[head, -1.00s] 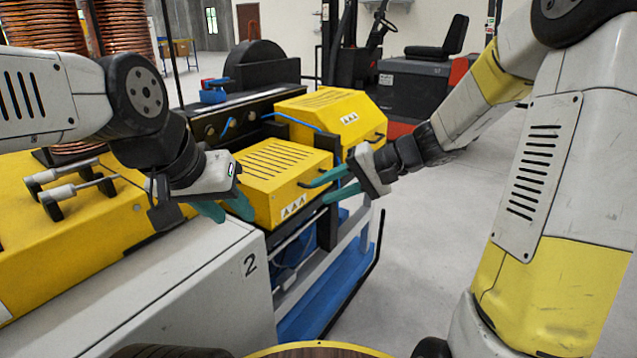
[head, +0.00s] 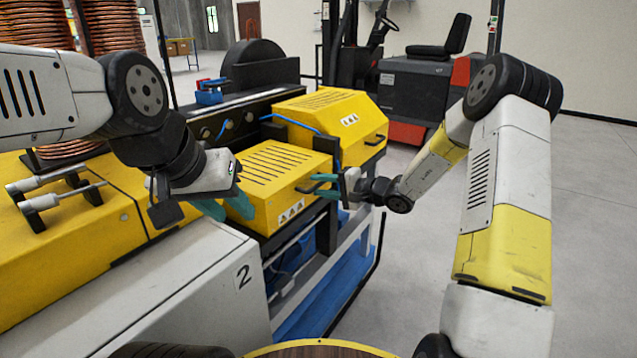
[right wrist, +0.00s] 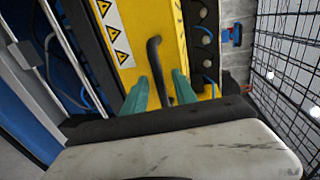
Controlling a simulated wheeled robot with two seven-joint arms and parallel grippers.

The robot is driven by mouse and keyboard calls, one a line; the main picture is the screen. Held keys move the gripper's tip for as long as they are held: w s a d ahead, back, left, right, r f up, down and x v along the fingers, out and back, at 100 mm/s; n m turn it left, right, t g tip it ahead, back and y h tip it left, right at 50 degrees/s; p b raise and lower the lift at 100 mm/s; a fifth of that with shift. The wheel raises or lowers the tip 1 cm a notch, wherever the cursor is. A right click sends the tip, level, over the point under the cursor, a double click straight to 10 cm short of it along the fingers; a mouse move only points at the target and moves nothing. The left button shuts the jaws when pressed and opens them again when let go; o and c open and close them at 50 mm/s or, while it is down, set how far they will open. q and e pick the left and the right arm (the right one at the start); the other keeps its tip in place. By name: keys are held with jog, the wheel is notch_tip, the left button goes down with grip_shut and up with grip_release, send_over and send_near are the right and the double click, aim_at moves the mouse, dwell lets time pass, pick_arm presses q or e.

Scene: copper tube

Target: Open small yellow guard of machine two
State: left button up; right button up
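The near yellow guard (head: 270,165), a slotted box with warning triangles on its front, sits closed beside the cabinet marked 2 (head: 243,275). Its black bar handle (right wrist: 153,50) shows in the right wrist view. My right gripper (head: 316,186) is at the guard's handle side. In the right wrist view its teal fingers (right wrist: 160,90) are apart, with the handle's end between them; I cannot tell if they touch it. My left gripper (head: 226,210) is open and empty, in front of the guard's left side, hiding part of it.
A second yellow guard (head: 335,112) stands just behind. A forklift (head: 430,85) stands behind.

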jog(key=shift+w+a+f, duration=0.15)
jog(key=shift+w+a, duration=0.1)
jog(key=shift+a, duration=0.15)
grip_shut()
dwell(1.2)
